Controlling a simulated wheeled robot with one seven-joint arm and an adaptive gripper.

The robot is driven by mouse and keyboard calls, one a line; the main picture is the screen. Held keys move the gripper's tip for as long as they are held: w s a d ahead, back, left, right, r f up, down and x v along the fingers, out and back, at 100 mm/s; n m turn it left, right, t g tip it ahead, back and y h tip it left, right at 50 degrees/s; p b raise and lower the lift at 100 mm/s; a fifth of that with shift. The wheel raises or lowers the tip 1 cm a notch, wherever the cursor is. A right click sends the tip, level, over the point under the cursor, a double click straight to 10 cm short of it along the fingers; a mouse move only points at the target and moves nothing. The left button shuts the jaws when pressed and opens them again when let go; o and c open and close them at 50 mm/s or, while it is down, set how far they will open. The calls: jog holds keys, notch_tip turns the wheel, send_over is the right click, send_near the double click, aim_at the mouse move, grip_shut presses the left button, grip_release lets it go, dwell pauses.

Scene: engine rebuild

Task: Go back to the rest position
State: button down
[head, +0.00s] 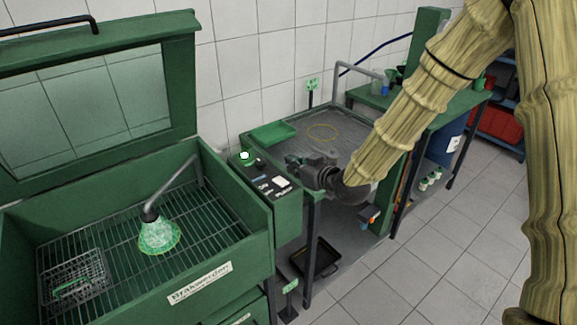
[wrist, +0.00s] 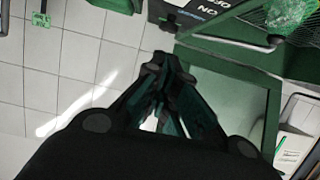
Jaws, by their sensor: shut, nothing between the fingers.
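My gripper (head: 318,172) is at the end of my yellowish, sleeved arm, which reaches in from the right in the head view. It is beside the control box (head: 268,185), over the near part of the grey work table. In the wrist view my gripper (wrist: 165,68) has its fingers together and holds nothing. Part of the table behind the wrist is hidden by my arm.
A green parts washer (head: 235,268) with a raised windowed lid, a wire basket (head: 75,280) and a spray nozzle (head: 158,233) stands at left. A green tray (head: 272,134) lies on the table. A black pan (head: 316,258) sits below. The tiled floor (head: 440,265) at right is clear.

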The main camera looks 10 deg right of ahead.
jog(key=s+d+f+m+g+h, duration=0.2)
jog(key=s+f+g, duration=0.1)
jog(key=s+f, duration=0.85)
jog(key=s+d+f+m+g+h, duration=0.25)
jog(key=s+f, duration=0.65)
jog(key=f, duration=0.6)
jog(key=s+d+f+g+h, duration=0.1)
jog(key=s+d+f+g, duration=0.1)
jog(key=s, duration=0.6)
jog(key=s+d+f+m+g, duration=0.1)
jog(key=s+d+f+g, duration=0.1)
jog(key=s+f, duration=0.3)
jog(key=s+d+f+g+h, duration=0.1)
jog(key=s+d+f+g, duration=0.1)
jog(key=s, duration=1.1)
jog(key=shift+s+f+m+g+h, duration=0.2)
jog(key=shift+f+m+g+h, duration=0.2)
jog(key=shift+f, duration=0.55)
